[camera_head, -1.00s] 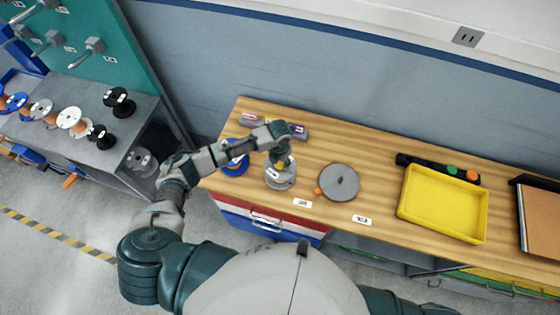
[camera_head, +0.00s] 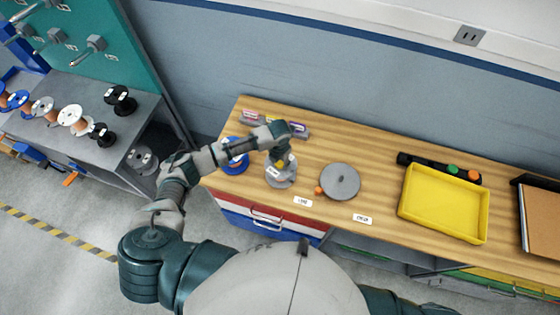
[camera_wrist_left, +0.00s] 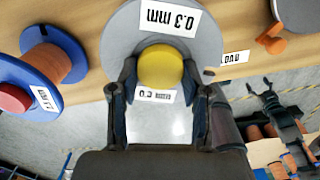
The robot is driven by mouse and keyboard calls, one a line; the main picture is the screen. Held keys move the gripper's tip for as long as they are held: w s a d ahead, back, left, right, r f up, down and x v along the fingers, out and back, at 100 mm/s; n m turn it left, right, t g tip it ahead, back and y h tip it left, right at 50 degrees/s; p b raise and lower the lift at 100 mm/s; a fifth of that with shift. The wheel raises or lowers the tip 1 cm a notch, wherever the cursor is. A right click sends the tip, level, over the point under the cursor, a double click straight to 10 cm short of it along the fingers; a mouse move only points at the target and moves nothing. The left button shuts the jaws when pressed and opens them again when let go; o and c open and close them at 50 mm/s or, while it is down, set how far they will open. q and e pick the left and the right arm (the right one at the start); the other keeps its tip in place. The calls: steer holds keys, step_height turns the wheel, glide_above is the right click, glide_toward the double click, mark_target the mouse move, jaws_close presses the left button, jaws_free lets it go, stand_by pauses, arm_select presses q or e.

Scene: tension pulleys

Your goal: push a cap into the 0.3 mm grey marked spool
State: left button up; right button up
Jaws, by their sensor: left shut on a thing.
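The grey spool marked 0.3 mm (camera_head: 284,183) stands upright on the wooden table, and its pale flange (camera_wrist_left: 205,40) with the label fills the top middle of the left wrist view. My left gripper (camera_head: 284,162) reaches down over the spool from above. In the wrist view, its fingers (camera_wrist_left: 158,85) are shut on a yellow cap (camera_wrist_left: 160,66). The cap appears over the middle of the spool. The cap hides the spool's hole, so I cannot tell how deep it sits. My right gripper does not show in the head view.
A blue spool (camera_head: 235,170) stands close on the left; the wrist view shows its copper winding and a red cap (camera_wrist_left: 13,98). Beyond are a yellow tray (camera_head: 443,233) and a dark holder (camera_head: 405,159).

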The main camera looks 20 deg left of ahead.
arm_select(q)
steer(key=shift+s+f, duration=0.3)
steer(key=shift+f, duration=0.1)
steer(key=o, duration=1.2)
steer(key=shift+w+a, duration=0.1)
steer(key=shift+w, duration=0.1)
steer(key=shift+r, duration=0.1)
steer(key=shift+w+r, duration=0.1)
steer(key=shift+r, duration=0.2)
step_height(320, 180, up, 11)
steer(key=shift+r, duration=0.1)
